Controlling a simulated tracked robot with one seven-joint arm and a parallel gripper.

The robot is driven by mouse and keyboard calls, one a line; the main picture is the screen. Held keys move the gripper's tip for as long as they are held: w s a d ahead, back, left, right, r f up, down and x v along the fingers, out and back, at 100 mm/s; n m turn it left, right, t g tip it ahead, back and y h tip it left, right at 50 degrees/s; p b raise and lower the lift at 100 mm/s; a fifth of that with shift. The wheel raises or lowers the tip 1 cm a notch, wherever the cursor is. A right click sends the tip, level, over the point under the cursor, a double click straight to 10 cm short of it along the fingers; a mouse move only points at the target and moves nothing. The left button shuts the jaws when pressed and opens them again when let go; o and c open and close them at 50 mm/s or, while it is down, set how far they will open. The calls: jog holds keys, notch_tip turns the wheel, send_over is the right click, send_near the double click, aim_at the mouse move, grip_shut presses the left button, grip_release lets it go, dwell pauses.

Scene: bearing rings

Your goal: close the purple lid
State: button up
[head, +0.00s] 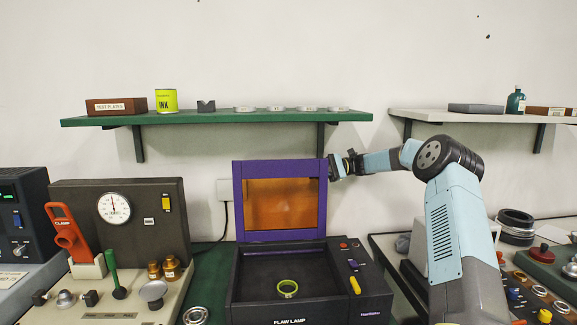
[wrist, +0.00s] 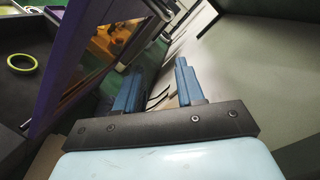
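The purple lid (head: 237,205) stands upright and open at the back of the dark flaw lamp box (head: 300,312), with an orange see-through window in its frame. In the wrist view the lid's purple frame (wrist: 100,68) runs close along the left of my gripper. My gripper (head: 338,167) is at the upper right edge of the lid in the head view. In the wrist view the two blue fingers of my gripper (wrist: 157,80) stand apart with nothing seen between them. Whether a finger touches the lid cannot be told. A yellow-green ring (head: 288,295) lies inside the box.
A green shelf (head: 220,118) with a brown box, an ink tin and several rings hangs above the lid. A gauge panel (head: 150,215) with an orange clamp stands to the left. The box's right side carries buttons and a yellow switch (head: 355,285). Another bench stands at right.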

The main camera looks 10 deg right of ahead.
aim_at(282, 164)
jog(key=s+a+r+g, duration=0.1)
jog(key=a, duration=0.3)
jog(key=s+a+r+n+y, duration=0.1)
jog(key=a, duration=0.3)
jog(key=s+a+r+n+g+y, duration=0.1)
jog(key=a, duration=0.3)
jog(key=shift+s+a+r+g, duration=0.1)
jog(key=shift+s+g, duration=0.05)
jog(key=shift+g, duration=0.15)
grip_shut()
dwell(0.4)
